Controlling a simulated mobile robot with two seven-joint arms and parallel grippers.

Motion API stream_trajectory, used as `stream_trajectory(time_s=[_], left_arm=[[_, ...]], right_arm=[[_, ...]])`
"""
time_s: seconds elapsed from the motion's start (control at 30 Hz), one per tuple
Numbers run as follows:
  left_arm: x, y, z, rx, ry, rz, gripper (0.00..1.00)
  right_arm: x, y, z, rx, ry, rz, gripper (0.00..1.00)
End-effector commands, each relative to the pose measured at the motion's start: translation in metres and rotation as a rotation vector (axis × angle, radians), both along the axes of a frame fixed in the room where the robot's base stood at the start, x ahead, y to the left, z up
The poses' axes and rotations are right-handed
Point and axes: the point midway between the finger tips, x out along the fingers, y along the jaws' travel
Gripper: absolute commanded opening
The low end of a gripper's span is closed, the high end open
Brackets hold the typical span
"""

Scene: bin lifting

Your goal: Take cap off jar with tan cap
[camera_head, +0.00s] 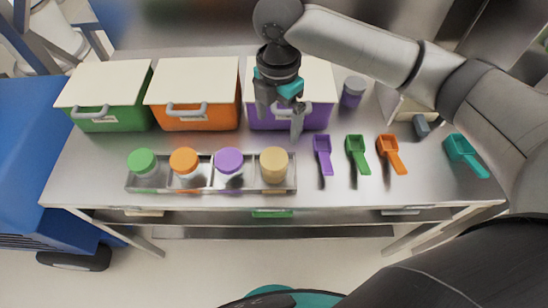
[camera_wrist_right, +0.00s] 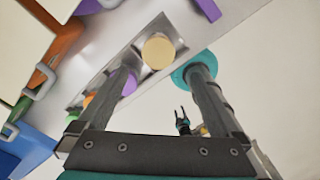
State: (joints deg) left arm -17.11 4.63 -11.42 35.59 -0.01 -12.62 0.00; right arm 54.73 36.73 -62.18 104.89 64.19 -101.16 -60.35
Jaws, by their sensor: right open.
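The jar with the tan cap (camera_head: 273,165) stands upright at the right end of a metal rack (camera_head: 210,186), its cap on. The tan cap (camera_wrist_right: 158,51) shows from above in the right wrist view, between and beyond the fingertips. My right gripper (camera_head: 280,118) is open and empty, above the front of the purple bin, behind the tan-capped jar and apart from it. Its fingers (camera_wrist_right: 164,68) are spread in the wrist view. A small dark two-pronged part (camera_wrist_right: 182,118) there may be my left gripper; its jaw state is unclear.
Jars with purple (camera_head: 229,161), orange (camera_head: 184,160) and green (camera_head: 143,161) caps share the rack. Green (camera_head: 108,120), orange (camera_head: 198,120) and purple (camera_head: 316,118) lidded bins stand behind. Several scoops (camera_head: 357,153) lie to the right. Bare table lies in front of the scoops.

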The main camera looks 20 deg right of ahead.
Motion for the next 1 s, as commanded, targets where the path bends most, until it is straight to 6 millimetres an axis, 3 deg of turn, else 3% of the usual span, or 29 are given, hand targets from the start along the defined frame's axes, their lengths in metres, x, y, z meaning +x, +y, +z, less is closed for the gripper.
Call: stream_trajectory(time_s=[0.1, 0.3, 0.53, 0.8, 1.0], left_arm=[[-0.001, -0.001, -0.004, -0.001, 0.001, 0.0, 0.5], [-0.001, -0.002, -0.007, -0.002, 0.001, 0.0, 0.5], [-0.001, -0.002, -0.008, -0.002, 0.002, 0.0, 0.5], [-0.002, -0.002, -0.011, -0.002, 0.003, 0.0, 0.5], [-0.002, -0.002, -0.012, -0.002, 0.004, 0.0, 0.5]], right_arm=[[-0.001, 0.0, -0.03, 0.0, 0.004, -0.002, 1.0], [0.0, 0.001, -0.062, 0.0, 0.001, -0.003, 1.0], [-0.001, 0.002, -0.077, 0.001, 0.0, -0.001, 1.0], [-0.002, 0.008, -0.115, 0.001, 0.0, -0.002, 1.0], [-0.002, 0.008, -0.122, 0.0, -0.002, -0.001, 1.0]])
